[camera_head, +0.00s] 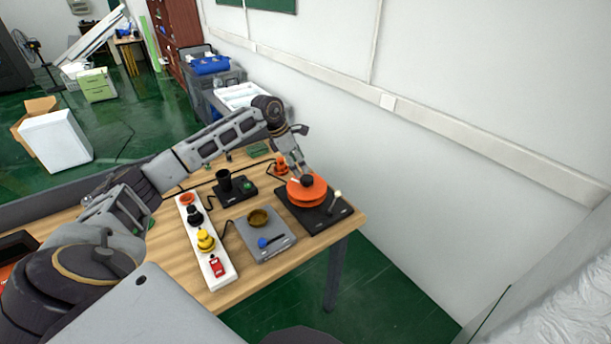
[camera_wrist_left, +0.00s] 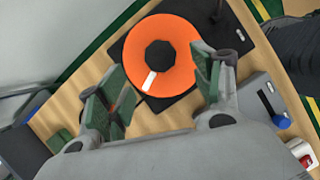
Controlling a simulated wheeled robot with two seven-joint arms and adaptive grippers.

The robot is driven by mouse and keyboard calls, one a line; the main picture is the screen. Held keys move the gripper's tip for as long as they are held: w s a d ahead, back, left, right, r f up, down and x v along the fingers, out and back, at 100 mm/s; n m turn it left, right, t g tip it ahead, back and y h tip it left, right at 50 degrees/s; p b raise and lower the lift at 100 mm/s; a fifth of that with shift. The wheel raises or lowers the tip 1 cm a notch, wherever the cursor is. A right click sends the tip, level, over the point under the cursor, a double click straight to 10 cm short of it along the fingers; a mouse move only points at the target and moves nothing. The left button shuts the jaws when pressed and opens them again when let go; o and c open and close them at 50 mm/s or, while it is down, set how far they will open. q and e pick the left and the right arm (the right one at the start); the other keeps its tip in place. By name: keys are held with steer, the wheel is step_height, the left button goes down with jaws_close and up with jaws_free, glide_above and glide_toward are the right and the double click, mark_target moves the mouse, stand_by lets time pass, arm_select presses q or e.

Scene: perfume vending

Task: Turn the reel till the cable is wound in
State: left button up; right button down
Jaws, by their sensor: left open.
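The orange reel (camera_head: 307,190) with a black hub lies flat on a black base plate (camera_head: 320,217) at the table's right end. In the left wrist view the reel (camera_wrist_left: 180,70) shows from above, with a short white bar (camera_wrist_left: 149,81) beside its hub. My left gripper (camera_head: 299,170) is over the reel. I cannot tell whether the fingers touch the reel. A dark cable runs near an orange plug (camera_head: 281,163) behind the reel. My right gripper is not in view.
A grey scale (camera_head: 268,246) with a brown bowl and a black device (camera_head: 236,191) with a cup stand left of the reel. The white wall is close behind the table.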

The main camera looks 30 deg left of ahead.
mark_target(306, 177)
arm_select(q)
steer(key=shift+p+x, duration=0.45)
steer(key=shift+x, duration=3)
steer(key=shift+c, duration=0.5)
